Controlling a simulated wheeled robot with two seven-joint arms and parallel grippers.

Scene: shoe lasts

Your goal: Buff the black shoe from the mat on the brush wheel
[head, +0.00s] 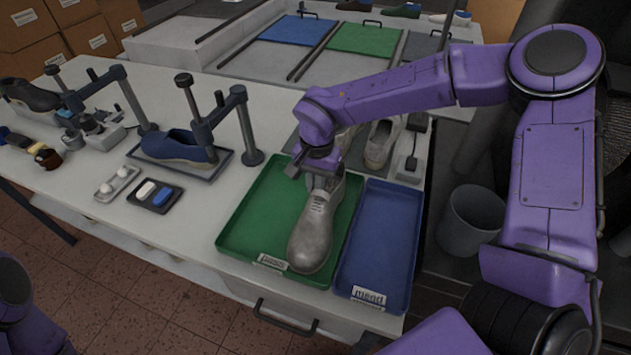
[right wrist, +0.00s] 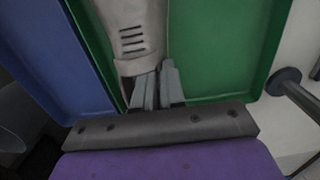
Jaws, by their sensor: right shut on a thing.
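My right gripper (head: 318,172) is shut on the heel end of a grey shoe (head: 313,232), which points toward the front of the green tray (head: 232,237). The right wrist view shows the fingers (right wrist: 156,88) at the end of the pale shoe (right wrist: 133,35). I cannot tell whether the shoe rests on the tray floor or hangs just above it. A dark shoe (head: 30,95) stands at the far left of the table. A grey mat (head: 352,165) with pale shoes (head: 381,142) lies behind the tray, partly hidden by my arm. I cannot make out a brush wheel. My left gripper is out of view.
A blue tray (head: 400,225) labelled "mend" adjoins the green tray on the right. A blue shoe (head: 178,146) sits under a clamp stand (head: 238,125) at left. A grey bin (head: 472,222) stands right of the table.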

